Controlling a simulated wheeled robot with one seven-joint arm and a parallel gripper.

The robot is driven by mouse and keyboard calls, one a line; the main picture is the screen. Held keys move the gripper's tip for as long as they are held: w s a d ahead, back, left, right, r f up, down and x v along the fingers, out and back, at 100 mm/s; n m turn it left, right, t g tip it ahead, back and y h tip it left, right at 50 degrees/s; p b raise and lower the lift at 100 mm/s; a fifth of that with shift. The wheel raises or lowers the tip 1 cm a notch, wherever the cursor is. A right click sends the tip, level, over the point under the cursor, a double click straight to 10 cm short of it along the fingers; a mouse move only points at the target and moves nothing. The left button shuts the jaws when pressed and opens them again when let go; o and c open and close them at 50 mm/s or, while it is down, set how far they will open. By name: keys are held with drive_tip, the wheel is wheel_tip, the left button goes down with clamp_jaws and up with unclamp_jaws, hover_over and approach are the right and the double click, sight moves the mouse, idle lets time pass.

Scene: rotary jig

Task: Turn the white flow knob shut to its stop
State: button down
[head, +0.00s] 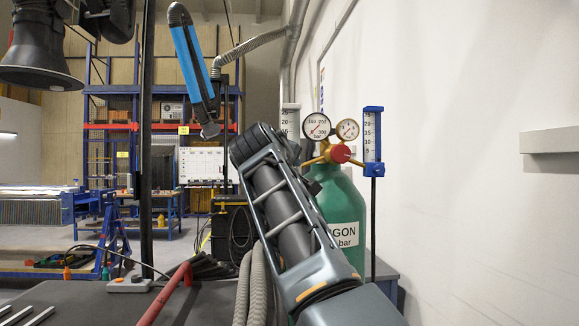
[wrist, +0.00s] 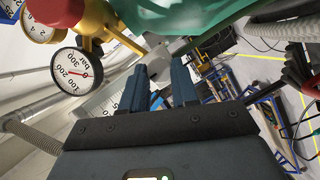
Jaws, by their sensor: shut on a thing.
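In the wrist view my gripper (wrist: 160,68) has its two dark blue fingers a little apart, closed on a small pale piece that appears to be the white flow knob. The fingers hide most of it, and its turn angle cannot be read. A white flow scale (wrist: 100,100) lies just left of the fingers. In the head view the left flow scale (head: 290,121) rises behind my arm. My arm hides the gripper and the knob there.
The green argon cylinder (head: 343,205) carries a brass regulator with a red knob (head: 341,153), a large gauge (head: 316,126) and a small gauge (head: 348,129). A blue-framed flow tube (head: 373,140) stands to their right. The white wall is close on the right.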

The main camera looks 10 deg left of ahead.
drive_tip(key=shift+f, duration=0.1)
idle(0.5)
drive_tip(key=c, duration=0.8)
unclamp_jaws()
drive_tip(key=shift+c, duration=0.2)
drive_tip(key=s+r+b, duration=0.1)
drive_tip(key=s+b, duration=0.1)
drive_tip(key=s, duration=0.5)
drive_tip(key=shift+s+a+r, duration=0.2)
drive_tip(key=shift+s+a, duration=0.05)
drive_tip(key=shift+s, duration=0.05)
